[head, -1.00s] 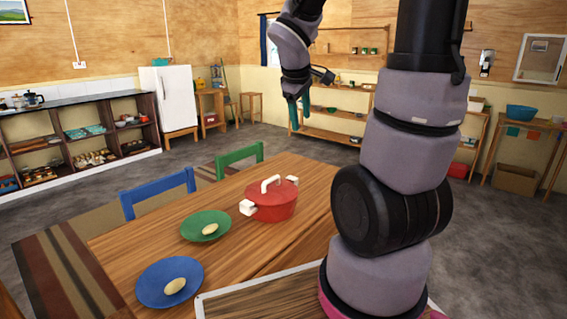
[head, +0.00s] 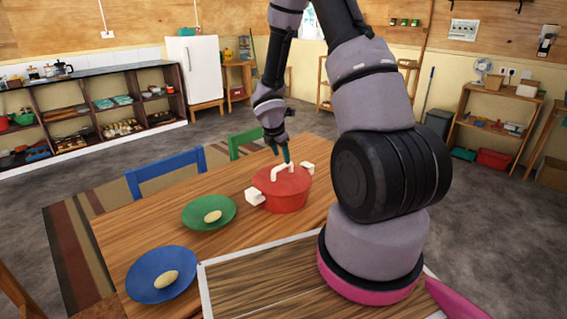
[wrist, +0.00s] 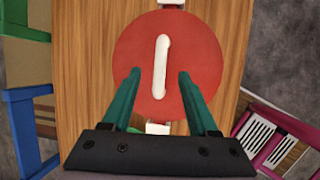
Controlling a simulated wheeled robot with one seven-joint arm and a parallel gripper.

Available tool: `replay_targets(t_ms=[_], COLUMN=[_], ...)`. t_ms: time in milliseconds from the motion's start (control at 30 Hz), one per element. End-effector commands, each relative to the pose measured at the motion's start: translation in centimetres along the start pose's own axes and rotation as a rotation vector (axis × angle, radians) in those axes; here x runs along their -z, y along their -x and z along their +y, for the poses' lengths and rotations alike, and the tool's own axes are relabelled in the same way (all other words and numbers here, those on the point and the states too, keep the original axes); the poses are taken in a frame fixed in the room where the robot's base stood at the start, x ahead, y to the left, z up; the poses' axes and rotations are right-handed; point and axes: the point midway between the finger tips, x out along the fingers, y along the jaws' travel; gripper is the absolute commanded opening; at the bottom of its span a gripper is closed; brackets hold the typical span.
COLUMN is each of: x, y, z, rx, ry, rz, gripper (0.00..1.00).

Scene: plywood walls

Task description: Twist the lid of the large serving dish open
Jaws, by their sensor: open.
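The large serving dish (head: 284,196) is a red round pot with white side handles, standing on the wooden table. Its red lid (head: 270,182) is on and carries a white bar handle, which also shows in the wrist view (wrist: 161,66). My gripper (head: 285,156) points down just above the lid handle. In the wrist view my gripper (wrist: 157,75) is open, its two green fingers over the red lid, one on each side of the handle's lower end. I cannot tell the exact height of the fingertips above the lid.
A green plate (head: 190,218) and a blue plate (head: 150,284), each with a pale oval item, lie left of the pot on the table (head: 235,240). A blue chair (head: 165,172) and a green chair (head: 243,142) stand at the table's far side.

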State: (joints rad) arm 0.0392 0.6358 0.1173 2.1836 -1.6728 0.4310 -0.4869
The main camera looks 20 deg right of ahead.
Motion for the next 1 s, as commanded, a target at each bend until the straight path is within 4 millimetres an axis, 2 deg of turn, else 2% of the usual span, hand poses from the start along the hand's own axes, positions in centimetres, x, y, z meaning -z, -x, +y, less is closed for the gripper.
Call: replay_targets(t_ms=[33, 200, 400, 800, 867, 900, 967, 1000], x=[0.0, 0.0, 0.0, -0.1, -0.1, -0.1, -0.1, -0.1], y=[-1.1, -4.1, -6.4, -7.1, -7.1, -7.1, -7.1, -7.1], z=[-0.1, -0.1, 0.0, 0.0, 0.0, 0.0, 0.0, 0.0], rx=[0.003, 0.003, 0.001, 0.000, 0.000, 0.000, 0.000, 0.000], ry=[0.000, -0.002, -0.003, -0.004, -0.004, -0.004, -0.004, -0.004], rz=[0.001, 0.001, 0.000, -0.001, -0.001, -0.001, -0.001, -0.001], gripper=[0.60, 0.60, 0.60, 0.60, 0.41, 0.25, 0.02, 0.00])
